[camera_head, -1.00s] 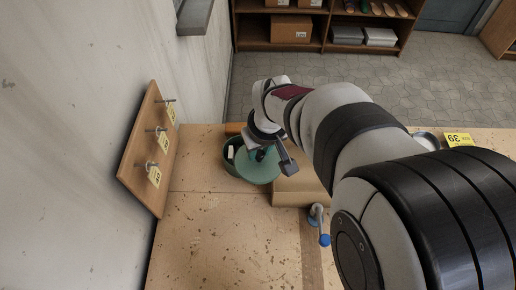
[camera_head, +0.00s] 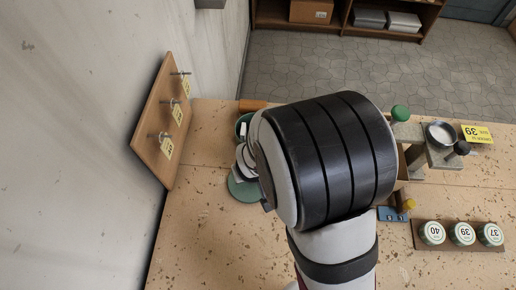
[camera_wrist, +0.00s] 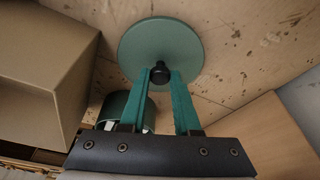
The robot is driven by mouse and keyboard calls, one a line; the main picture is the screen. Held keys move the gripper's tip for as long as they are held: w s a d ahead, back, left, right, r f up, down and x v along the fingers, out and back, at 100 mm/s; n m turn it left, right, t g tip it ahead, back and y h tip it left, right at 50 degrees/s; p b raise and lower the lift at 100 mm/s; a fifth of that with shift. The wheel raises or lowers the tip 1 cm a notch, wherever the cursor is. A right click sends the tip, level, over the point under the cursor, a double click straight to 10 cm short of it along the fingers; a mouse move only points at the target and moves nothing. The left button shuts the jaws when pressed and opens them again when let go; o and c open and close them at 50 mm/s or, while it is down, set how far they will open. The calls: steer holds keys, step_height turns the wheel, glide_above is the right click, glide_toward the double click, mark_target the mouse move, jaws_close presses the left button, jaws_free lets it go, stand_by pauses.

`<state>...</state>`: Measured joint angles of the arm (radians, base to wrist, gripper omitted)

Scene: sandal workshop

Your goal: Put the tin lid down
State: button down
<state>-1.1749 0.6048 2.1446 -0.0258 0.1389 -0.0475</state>
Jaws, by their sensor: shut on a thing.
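The tin lid is a round green disc with a black knob; it shows below my wrist in the head view (camera_head: 240,190) and in full in the wrist view (camera_wrist: 150,45). My gripper (camera_wrist: 162,75) is shut on the black knob, one teal finger on each side. The green tin (camera_head: 240,126) stands open behind the lid, with something white in it. The tin also shows in the wrist view (camera_wrist: 116,106), partly behind a finger. The lid is beside the tin, over bare bench. I cannot tell whether it touches the bench. My arm hides part of the lid.
A peg board (camera_head: 158,130) with tagged pegs is at the left wall. A tan box-like block (camera_wrist: 45,75) is near the lid in the wrist view. Several things stand at the bench's right, including a rack (camera_head: 424,246) of numbered tins. The bench's front left is clear.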

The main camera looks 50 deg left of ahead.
mark_target(253, 194)
steer(key=c, duration=0.6)
jaws_free()
steer(key=shift+f, duration=0.1)
steer(key=v, duration=1.2)
steer(key=w+d+r+m+h, duration=0.1)
steer(key=w+d+r+m, duration=0.2)
steer(key=d+m, duration=0.55)
steer(key=w+d+r+m+h, duration=0.15)
steer(key=d+r+m, duration=0.25)
steer(key=d, duration=1)
steer(key=s+d+m, duration=0.1)
steer(key=d+m, duration=0.1)
steer(key=s+d+m+g+y, duration=0.1)
steer(key=s+d+m, duration=0.1)
steer(key=s+d+r+m, duration=0.1)
steer(key=s+d+m, duration=0.1)
steer(key=d, duration=0.1)
steer(key=shift+s+m, duration=0.25)
steer(key=shift+m, duration=0.1)
